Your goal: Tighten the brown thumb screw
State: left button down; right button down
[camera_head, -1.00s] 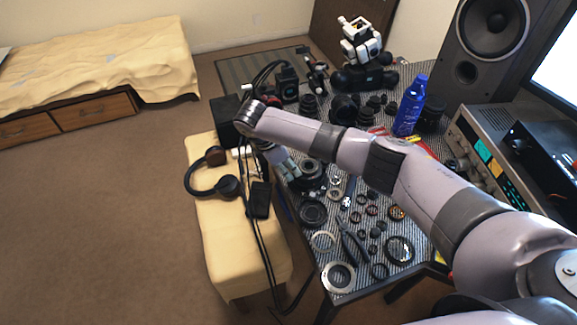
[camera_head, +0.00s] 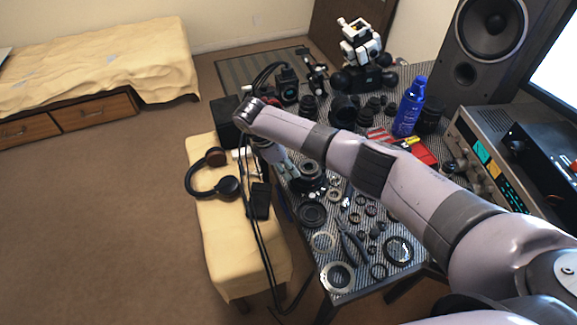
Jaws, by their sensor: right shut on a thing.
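My right arm reaches in from the right across the table, with its wrist bent down at the left table edge. My right gripper (camera_head: 288,169) points down and right beside a dark lens body (camera_head: 311,174) on the striped table mat. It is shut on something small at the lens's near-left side. The fingertips are too small and partly covered to show what they hold. I cannot make out the brown thumb screw. My left gripper is not in view.
Lens rings (camera_head: 338,277), small parts and dark pliers (camera_head: 352,242) crowd the table's near end. A blue bottle (camera_head: 409,107) and a red pack (camera_head: 422,153) stand beyond my forearm. Headphones (camera_head: 226,187) lie on the yellow bench (camera_head: 220,228) at left, with cables hanging between.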

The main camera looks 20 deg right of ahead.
jog(key=shift+w+m+g, duration=0.1)
jog(key=shift+m+g, duration=0.2)
jog(key=shift+m, duration=0.6)
jog(key=shift+m+g, duration=0.4)
jog(key=shift+m, duration=0.5)
jog(key=m+y+b, duration=0.1)
jog(key=m, duration=0.1)
jog(key=shift+w+f+m+g+b, duration=0.1)
jog(key=shift+w+m+g+b, duration=0.05)
jog(key=shift+m+g+b, duration=0.2)
jog(key=shift+w+d+m+g+y+b, duration=0.1)
jog(key=shift+m+g+y+b, duration=0.25)
jog(key=shift+m, duration=0.45)
jog(key=shift+d+m+g+y+b, duration=0.1)
jog(key=shift+m+b, duration=0.3)
jog(key=shift+m, duration=0.35)
jog(key=c, duration=1.4)
grip_release()
jog(key=shift+c, duration=0.2)
